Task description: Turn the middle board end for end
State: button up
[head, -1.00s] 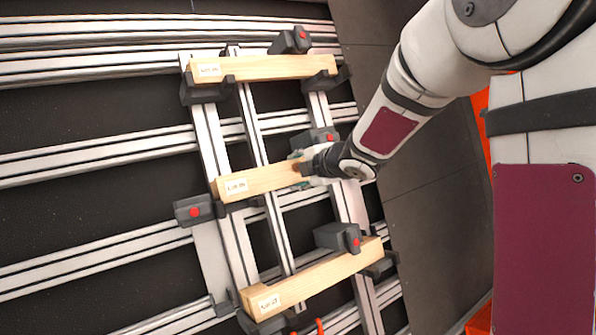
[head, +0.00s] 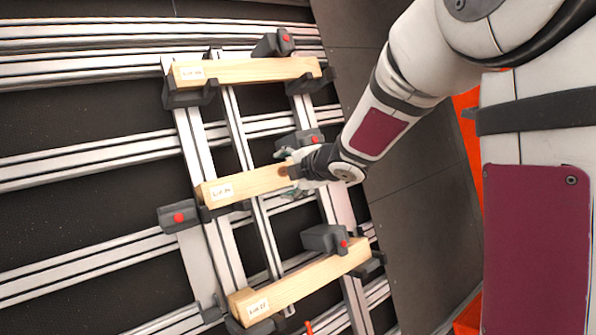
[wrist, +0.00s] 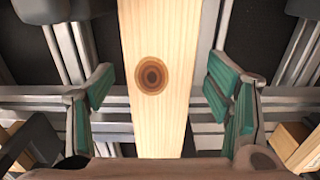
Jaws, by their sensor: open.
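The middle board (head: 243,186) is pale wood with a white label at its left end. It lies across the metal rails, between two other boards. My gripper (head: 288,172) is over its right part and hides that end in the head view. In the wrist view my gripper (wrist: 163,105) is open, with one green-padded finger on each side of the middle board (wrist: 157,40). Gaps show between both pads and the wood. A dark round knot (wrist: 151,76) lies on the board between the fingers.
An upper board (head: 245,71) and a lower board (head: 305,282) lie in dark holders on the same frame. Dark clamp blocks with red buttons stand near the boards, one at left (head: 178,216) and one above the lower board (head: 325,239). Dark floor (head: 425,200) is clear at right.

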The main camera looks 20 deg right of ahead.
jog(key=v, duration=1.1)
jog(key=s+d+r+m+h+p, duration=0.65)
jog(key=s+r+m, duration=0.25)
jog(key=s+m, duration=0.3)
jog(key=s+a+m+g+y+p, duration=0.1)
jog(key=s+a+m+g, duration=0.1)
jog(key=s, duration=0.6)
jog(key=s+a+f+m+g+p, duration=0.1)
jog(key=s+a+m+g+p, duration=0.1)
jog(key=s, duration=0.6)
jog(key=s+a+m+g+y+p, duration=0.1)
jog(key=s+a+m+g+p, duration=0.1)
jog(key=s+m, duration=0.3)
jog(key=s+a+g, duration=0.1)
jog(key=s, duration=0.3)
jog(key=shift+a+f+m+g+y, duration=0.25)
jog(key=shift+f+m+g+y, duration=0.05)
jog(key=shift+f+y, duration=0.1)
